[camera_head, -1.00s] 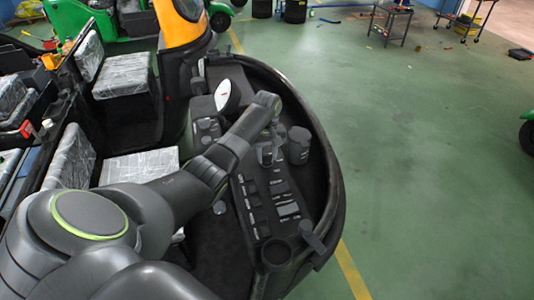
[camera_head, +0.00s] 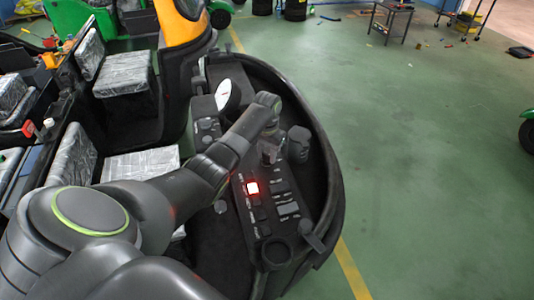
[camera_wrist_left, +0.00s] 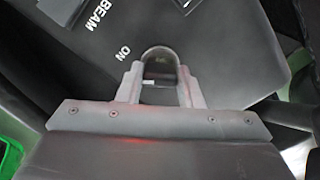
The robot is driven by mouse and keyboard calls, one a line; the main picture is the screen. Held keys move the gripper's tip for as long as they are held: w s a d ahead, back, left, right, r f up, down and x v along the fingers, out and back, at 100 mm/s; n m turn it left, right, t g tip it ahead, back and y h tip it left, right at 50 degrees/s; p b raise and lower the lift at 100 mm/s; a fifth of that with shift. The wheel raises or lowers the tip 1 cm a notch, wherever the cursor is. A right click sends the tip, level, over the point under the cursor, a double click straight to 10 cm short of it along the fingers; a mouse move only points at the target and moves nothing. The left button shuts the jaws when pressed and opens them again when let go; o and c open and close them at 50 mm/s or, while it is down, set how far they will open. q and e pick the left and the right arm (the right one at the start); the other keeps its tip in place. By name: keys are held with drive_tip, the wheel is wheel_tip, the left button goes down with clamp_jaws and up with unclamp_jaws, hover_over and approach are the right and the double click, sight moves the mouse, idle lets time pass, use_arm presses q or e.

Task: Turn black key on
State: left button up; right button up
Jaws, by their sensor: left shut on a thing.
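The black key (camera_wrist_left: 159,66) is a small dark rounded piece on the black control panel. It shows between the fingers of my left gripper (camera_wrist_left: 160,84) in the left wrist view. The gripper is shut on it, close to a white "ON" label on the panel. In the head view my left gripper (camera_head: 268,151) is at the upper part of the dashboard panel (camera_head: 275,207), and the key there is mostly hidden by the gripper and wrist. My right gripper is not in view.
A red light (camera_head: 252,188) glows on the panel among several black switches. A dark cylinder (camera_head: 299,144) stands just right of my left gripper, and a cup holder (camera_head: 276,252) is at the panel's near end. The rickshaw's curved front wall (camera_head: 328,165) borders the panel. Green floor is open to the right.

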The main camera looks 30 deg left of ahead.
use_arm(q)
drive_tip(key=shift+w+r+m, duration=0.1)
drive_tip(key=shift+m, duration=0.9)
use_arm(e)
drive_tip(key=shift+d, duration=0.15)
use_arm(q)
drive_tip(key=o, duration=1)
